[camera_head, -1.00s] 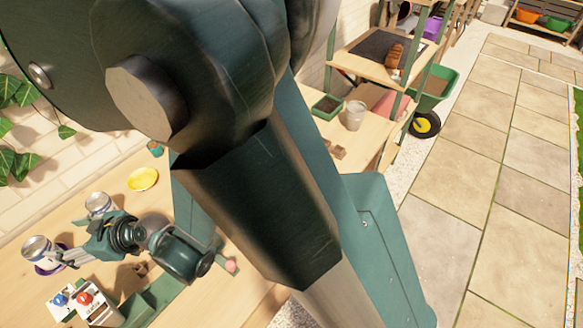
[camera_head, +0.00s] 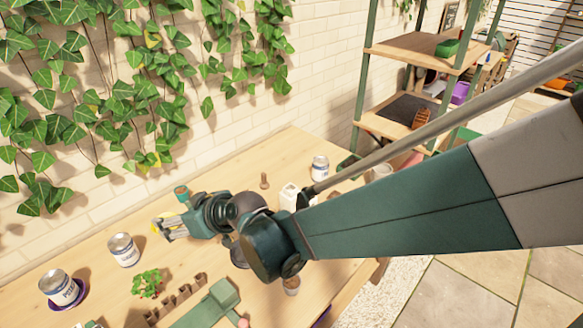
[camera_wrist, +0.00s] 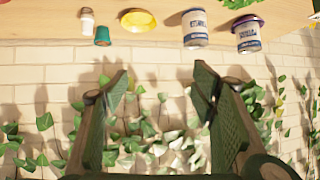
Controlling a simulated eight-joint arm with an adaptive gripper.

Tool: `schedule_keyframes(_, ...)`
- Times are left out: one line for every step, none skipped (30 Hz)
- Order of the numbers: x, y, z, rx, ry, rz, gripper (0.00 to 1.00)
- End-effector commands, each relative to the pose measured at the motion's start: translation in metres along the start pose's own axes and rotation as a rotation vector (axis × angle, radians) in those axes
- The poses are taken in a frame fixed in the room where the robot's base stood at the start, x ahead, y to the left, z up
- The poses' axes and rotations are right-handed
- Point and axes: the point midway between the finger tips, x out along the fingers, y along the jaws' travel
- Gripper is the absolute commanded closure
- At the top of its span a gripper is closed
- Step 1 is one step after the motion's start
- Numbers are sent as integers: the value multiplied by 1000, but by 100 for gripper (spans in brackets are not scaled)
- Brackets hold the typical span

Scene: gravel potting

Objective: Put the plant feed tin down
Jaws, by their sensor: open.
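A white and blue labelled tin (camera_head: 58,287) stands upright on a purple saucer (camera_head: 80,302) at the left of the bench; it also shows in the wrist view (camera_wrist: 247,38). A second similar tin (camera_head: 123,252) stands directly on the wood beside it, also seen in the wrist view (camera_wrist: 195,30). A third tin (camera_head: 320,168) stands farther right. I cannot read for certain which is the plant feed tin. My gripper (camera_head: 166,228) is open and empty, right of the first two tins and clear of both. Its spread fingers show in the wrist view (camera_wrist: 161,85).
A yellow dish (camera_wrist: 138,22) and a teal pot (camera_wrist: 102,36) are near the wall. A green plant (camera_head: 147,283) and a brown tray (camera_head: 178,302) lie in front of the tins. A white bottle (camera_head: 290,196) stands beyond my arm. Ivy (camera_head: 90,90) hangs on the wall.

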Motion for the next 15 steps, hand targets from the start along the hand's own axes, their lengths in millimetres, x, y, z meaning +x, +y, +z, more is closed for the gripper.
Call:
schedule_keyframes(-13,11,2,14,-10,19,43)
schedule_keyframes(-20,17,3,21,-16,30,43)
schedule_keyframes(-29,25,4,33,-24,45,43)
schedule_keyframes(-36,31,6,41,-30,55,43)
schedule_keyframes(-43,37,8,49,-37,67,43)
schedule_keyframes(-52,44,10,61,-46,81,43)
schedule_keyframes(-59,49,12,69,-52,91,43)
schedule_keyframes(-66,55,14,77,-59,104,43)
schedule_keyframes(-76,62,16,90,-67,118,43)
schedule_keyframes(-83,66,18,98,-73,129,43)
schedule_keyframes(-90,72,20,106,-79,141,43)
schedule_keyframes(-100,78,23,119,-88,156,43)
schedule_keyframes(-107,82,26,128,-94,167,43)
schedule_keyframes(-115,87,28,137,-100,179,43)
schedule_keyframes(-124,93,31,149,-108,194,43)
